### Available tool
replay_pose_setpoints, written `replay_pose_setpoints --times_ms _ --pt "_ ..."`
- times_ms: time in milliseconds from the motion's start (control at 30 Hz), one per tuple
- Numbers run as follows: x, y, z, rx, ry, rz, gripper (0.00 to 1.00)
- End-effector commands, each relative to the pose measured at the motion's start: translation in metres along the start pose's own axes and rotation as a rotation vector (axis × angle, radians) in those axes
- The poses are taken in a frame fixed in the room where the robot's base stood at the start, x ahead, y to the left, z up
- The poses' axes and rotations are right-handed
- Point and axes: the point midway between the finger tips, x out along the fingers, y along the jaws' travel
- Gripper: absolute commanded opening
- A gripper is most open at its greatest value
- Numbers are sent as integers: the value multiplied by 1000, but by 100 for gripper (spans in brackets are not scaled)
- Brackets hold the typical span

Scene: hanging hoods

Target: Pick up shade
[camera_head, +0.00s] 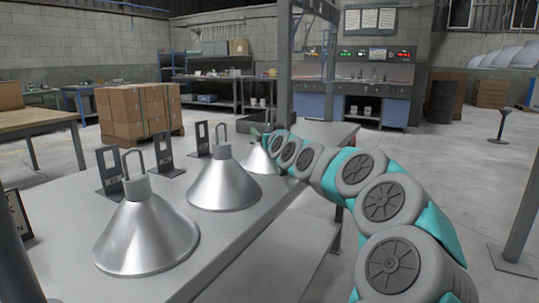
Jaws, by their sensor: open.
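Three silver cone-shaped metal shades stand upright on a grey table (245,245). The near shade (148,235) is at the left, with a hook loop on its top. The middle shade (223,183) also has a hook loop. The far shade (258,160) is partly hidden behind my arm. My gripper (262,134) is at the end of the grey and teal arm, by the top of the far shade. It is small in the view, and I cannot tell whether it touches the shade. Its jaws are open.
Dark upright label stands (166,150) are beside the shades along the table's left side. A grey post (284,70) rises behind the table. Stacked cardboard boxes (138,112) and a wooden table (35,122) are to the left. The table's right side is bare.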

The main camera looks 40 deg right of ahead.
Motion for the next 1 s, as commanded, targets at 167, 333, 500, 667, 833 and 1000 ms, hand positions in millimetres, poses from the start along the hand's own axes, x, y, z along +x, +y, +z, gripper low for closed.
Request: replay_pose_setpoints --times_ms 167,333,500,667,833,1000 --pt "0 0 0 0 0 0 81" --pt "0 0 0 0 0 1 62" --pt "0 0 0 0 0 1 43" --pt "0 0 0 0 0 1 25" --pt "0 0 0 0 0 1 6" --pt "0 0 0 0 0 1 0"
